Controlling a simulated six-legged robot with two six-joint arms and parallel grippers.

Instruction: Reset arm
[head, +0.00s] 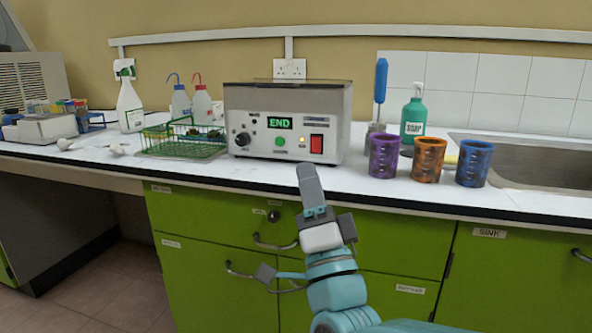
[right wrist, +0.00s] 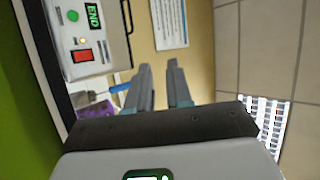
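My right gripper (head: 311,186) reaches up from the bottom centre of the head view, in front of the counter's edge and below the grey machine (head: 286,125). In the right wrist view its two grey fingers (right wrist: 159,82) stand apart with nothing between them, so it is open and empty. The machine has a lit green "END" display, a green button, a black knob and a red switch. Its front also shows at the upper left of the right wrist view (right wrist: 85,35), turned sideways. My left gripper is not in view.
A green wire rack (head: 182,148) stands left of the machine, with wash bottles (head: 181,105) behind. Purple (head: 384,158), orange (head: 428,160) and blue (head: 474,164) cups stand right, before a green soap bottle (head: 413,120) and the sink (head: 535,172). Green cupboards (head: 385,245) are below.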

